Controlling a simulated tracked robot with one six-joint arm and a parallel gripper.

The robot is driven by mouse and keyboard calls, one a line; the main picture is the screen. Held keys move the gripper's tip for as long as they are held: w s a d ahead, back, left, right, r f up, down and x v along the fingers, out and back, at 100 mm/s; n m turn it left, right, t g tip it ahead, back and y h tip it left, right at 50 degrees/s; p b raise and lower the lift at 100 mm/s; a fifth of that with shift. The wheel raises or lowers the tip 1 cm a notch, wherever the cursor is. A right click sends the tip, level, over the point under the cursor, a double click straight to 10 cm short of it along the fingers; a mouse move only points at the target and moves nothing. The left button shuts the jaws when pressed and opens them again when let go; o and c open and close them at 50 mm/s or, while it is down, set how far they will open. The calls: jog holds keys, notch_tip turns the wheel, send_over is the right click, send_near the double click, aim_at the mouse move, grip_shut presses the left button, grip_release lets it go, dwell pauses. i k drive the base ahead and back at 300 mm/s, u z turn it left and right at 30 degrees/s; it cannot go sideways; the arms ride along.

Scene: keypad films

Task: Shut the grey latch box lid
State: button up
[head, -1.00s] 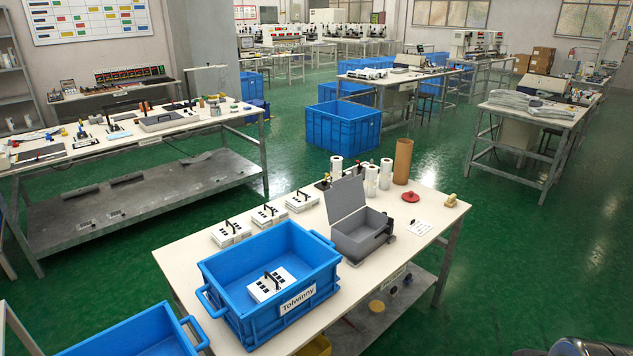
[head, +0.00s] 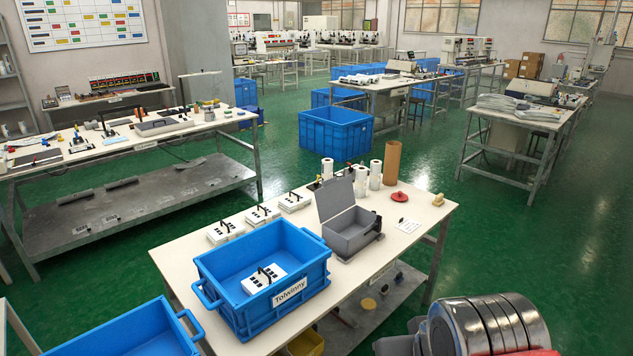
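The grey latch box (head: 352,240) stands on the white-topped table, just right of the blue crate. Its lid (head: 335,198) is open and stands up, leaning back to the left of the box. The inside of the box looks empty. A dark latch part shows on its right side. A rounded metal part of my arm shows at the bottom right, in front of the table's right end. My gripper's fingers cannot be made out there.
A blue crate (head: 216,290) labelled Tolwinny holds a white keypad unit (head: 264,278). More white units (head: 260,215) lie behind it. White rolls (head: 376,174), a brown tube (head: 392,162) and a red disc (head: 399,196) stand near the box.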

aim_at(335, 196)
jog(key=z, duration=0.05)
jog(key=i, duration=1)
jog(key=u, duration=0.05)
